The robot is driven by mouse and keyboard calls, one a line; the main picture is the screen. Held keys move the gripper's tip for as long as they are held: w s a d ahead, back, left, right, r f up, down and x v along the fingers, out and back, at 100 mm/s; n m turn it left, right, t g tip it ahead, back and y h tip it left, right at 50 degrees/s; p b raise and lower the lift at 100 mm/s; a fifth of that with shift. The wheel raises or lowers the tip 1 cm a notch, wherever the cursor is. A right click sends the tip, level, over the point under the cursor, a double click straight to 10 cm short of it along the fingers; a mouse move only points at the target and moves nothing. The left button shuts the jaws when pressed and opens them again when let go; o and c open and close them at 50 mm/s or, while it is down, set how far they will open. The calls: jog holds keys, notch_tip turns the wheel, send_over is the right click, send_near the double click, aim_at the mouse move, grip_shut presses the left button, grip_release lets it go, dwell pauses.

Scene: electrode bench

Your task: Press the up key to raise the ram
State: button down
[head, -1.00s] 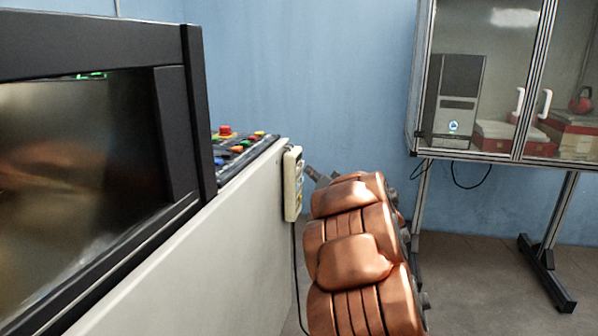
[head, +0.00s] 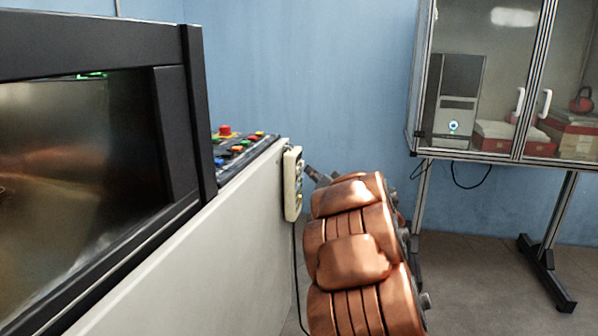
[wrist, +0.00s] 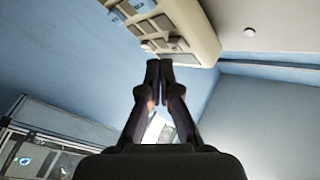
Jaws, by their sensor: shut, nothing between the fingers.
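The cream hand-held key box (head: 292,184) hangs on the end of the pale machine side, its cable running down. In the wrist view the key box (wrist: 195,25) fills the top, with several grey keys (wrist: 160,24) on its face. I cannot read which one is the up key. My gripper (wrist: 159,66) is shut and empty, its fingertips just below the lower keys in the picture. I cannot tell whether they touch. In the head view my gripper (head: 312,173) is mostly hidden behind my copper-coloured arm, close to the right of the box.
A console with coloured buttons (head: 235,146) sits on top of the pale machine (head: 215,255), beside a dark-framed window (head: 85,150). A glass-doored cabinet (head: 500,90) on a metal stand is at right. Open floor lies between.

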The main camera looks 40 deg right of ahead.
jog(key=shift+w+a, duration=0.1)
jog(key=shift+w+a+p, duration=0.15)
jog(key=shift+w+p, duration=0.1)
jog(key=shift+p, duration=0.35)
